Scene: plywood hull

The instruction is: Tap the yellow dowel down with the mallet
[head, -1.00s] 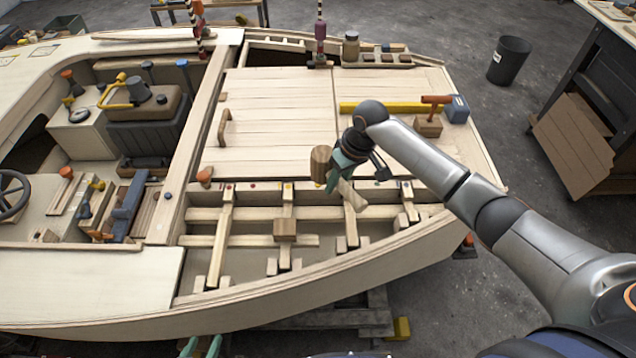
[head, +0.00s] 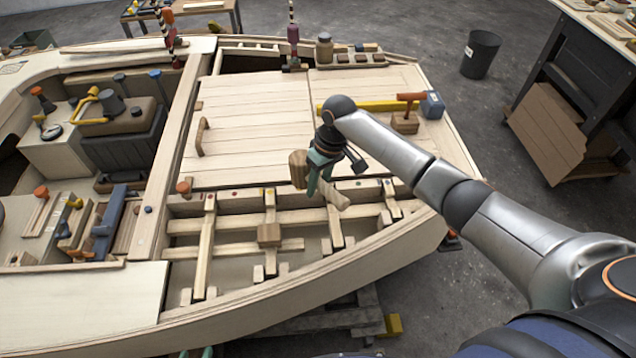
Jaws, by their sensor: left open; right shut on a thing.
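The mallet has a brown wooden head (head: 298,169) and a pale handle (head: 334,197). My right gripper (head: 318,172) is shut on the mallet and holds it above the front edge of the deck planks. A small yellow spot, seemingly the top of the yellow dowel (head: 270,191), shows on the beam along that edge. It is left of and below the mallet head, and how far it stands up is too small to tell. My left gripper (head: 195,353) is open, with only its green fingertips showing at the bottom edge, apart from the hull.
A loose wooden block (head: 269,235) sits on the open frame below the beam. An orange-topped peg (head: 184,188) stands left along the beam. A yellow bar (head: 370,106), an orange-handled tool (head: 409,97) and a blue block (head: 432,105) lie on the deck behind my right arm.

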